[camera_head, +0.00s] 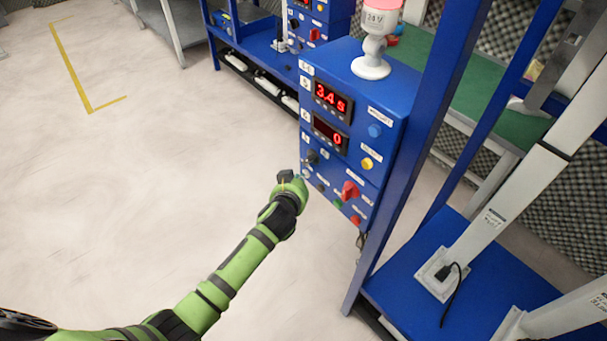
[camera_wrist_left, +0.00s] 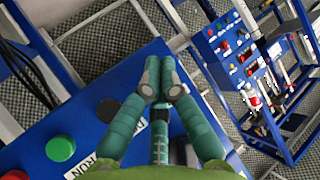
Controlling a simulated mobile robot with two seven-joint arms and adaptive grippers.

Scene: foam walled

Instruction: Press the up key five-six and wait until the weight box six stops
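The blue control box (camera_head: 385,95) stands in the middle of the head view, with two red displays reading about 3.4s and 0. Its front carries small keys, a red switch (camera_head: 349,190) and blue and yellow buttons; the labels are too small to tell which is up key five-six. My left gripper (camera_head: 289,180) is at the lower left edge of this panel; contact cannot be told. In the left wrist view its fingertips (camera_wrist_left: 160,80) are together with nothing seen between them, over a blue panel (camera_wrist_left: 80,118). I cannot identify weight box six. My right gripper is out of view.
A white and pink lamp (camera_head: 372,55) stands on the box. Blue frame posts and a blue base (camera_head: 400,285) with a white column are at the right. A green-topped table (camera_head: 450,95) stands behind. The pale floor (camera_head: 150,170) at the left is clear.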

